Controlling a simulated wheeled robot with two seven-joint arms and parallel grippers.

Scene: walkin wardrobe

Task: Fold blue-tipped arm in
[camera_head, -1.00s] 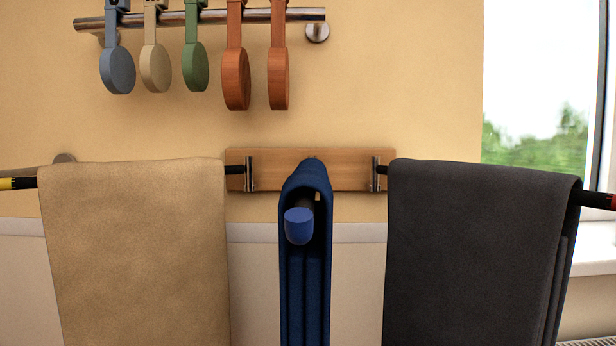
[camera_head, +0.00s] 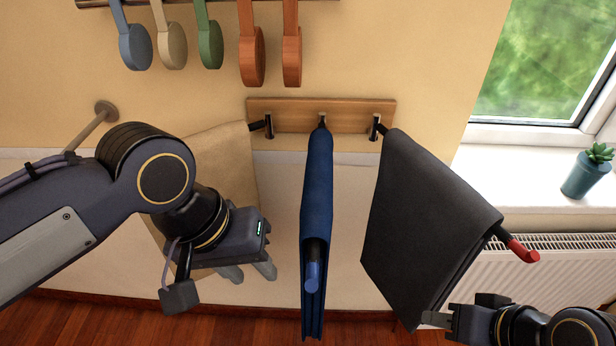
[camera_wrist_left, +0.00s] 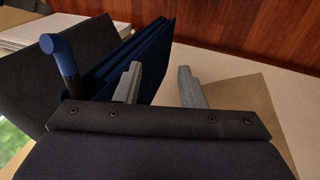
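The blue-tipped arm (camera_head: 313,275) sticks out from the wall rack (camera_head: 380,112) towards me, with a blue cloth (camera_head: 317,185) draped over it. Its blue end also shows in the left wrist view (camera_wrist_left: 55,44), left of the fingers. My left gripper (camera_head: 249,272) is open and empty, left of the blue tip and apart from it, in front of the tan cloth (camera_head: 228,160). In the left wrist view its two fingers (camera_wrist_left: 160,85) stand apart, the left one overlapping the blue cloth. My right gripper (camera_head: 436,319) is low at the right, below the dark grey cloth; its opening is unclear.
The dark grey cloth (camera_head: 415,220) hangs on a red-tipped arm (camera_head: 523,250) at the right. My left arm hides the tan cloth's outer end. A radiator (camera_head: 560,280) and a potted plant (camera_head: 587,172) are at the right.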

